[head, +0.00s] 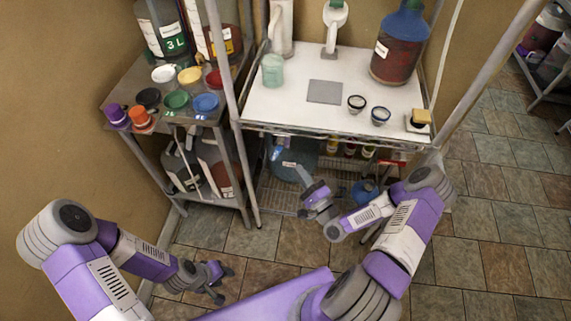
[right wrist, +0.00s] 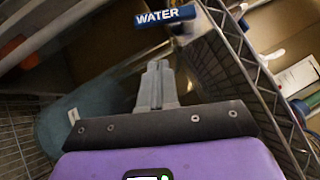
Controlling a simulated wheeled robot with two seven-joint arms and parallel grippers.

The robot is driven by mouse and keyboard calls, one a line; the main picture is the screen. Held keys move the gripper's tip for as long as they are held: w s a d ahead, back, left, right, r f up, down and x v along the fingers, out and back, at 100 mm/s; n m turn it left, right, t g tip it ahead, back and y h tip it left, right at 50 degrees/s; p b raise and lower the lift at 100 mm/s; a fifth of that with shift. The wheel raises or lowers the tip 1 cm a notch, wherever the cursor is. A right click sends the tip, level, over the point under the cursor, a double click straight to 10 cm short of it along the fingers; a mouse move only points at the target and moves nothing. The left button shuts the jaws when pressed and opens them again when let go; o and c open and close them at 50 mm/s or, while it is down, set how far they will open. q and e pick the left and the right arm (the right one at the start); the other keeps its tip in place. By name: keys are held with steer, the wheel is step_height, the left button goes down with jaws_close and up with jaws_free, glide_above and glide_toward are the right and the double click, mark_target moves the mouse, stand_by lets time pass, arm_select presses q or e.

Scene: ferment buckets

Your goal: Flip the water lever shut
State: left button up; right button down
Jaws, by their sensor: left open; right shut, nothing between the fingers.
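The water lever is a blue handle marked WATER (right wrist: 165,16) at the top of the right wrist view. It lies roughly level across that picture on a metal fitting. In the head view the lever (head: 276,153) shows as a small blue piece under the front edge of the white table. My right gripper (right wrist: 158,68) is shut and empty, its fingertips pointing at the lever with a visible gap. In the head view my right gripper (head: 302,174) is below and right of the lever. My left gripper (head: 222,284) is open and empty, low over the floor.
The white table (head: 270,112) holds cups, a grey mat (head: 325,91) and a large blue-topped jug (head: 399,45). A wire shelf beneath holds a bluish round container (head: 303,155). A side rack (head: 125,89) with colored lids stands left. The tiled floor in front is open.

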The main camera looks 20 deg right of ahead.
mark_target(277, 151)
arm_select(q)
steer(key=shift+f, duration=0.25)
arm_select(e)
steer(key=shift+w+a+r, duration=0.3)
steer(key=shift+w+a, duration=0.3)
steer(key=shift+w, duration=0.1)
steer(key=shift+w+a+r, duration=0.35)
steer(key=shift+w+a, duration=0.25)
steer(key=shift+w, duration=0.05)
steer(key=shift+w+a+r, duration=0.3)
steer(key=shift+w+a, duration=0.3)
steer(key=shift+w, duration=0.1)
arm_select(q)
steer(key=shift+s+a+f+b, duration=0.1)
steer(key=shift+a+f+b, duration=0.25)
steer(key=shift+b, duration=0.2)
arm_select(e)
steer(key=shift+w+a+f+m+t, duration=0.1)
steer(key=shift+a+m+t, duration=0.05)
steer(key=shift+m+t, duration=0.2)
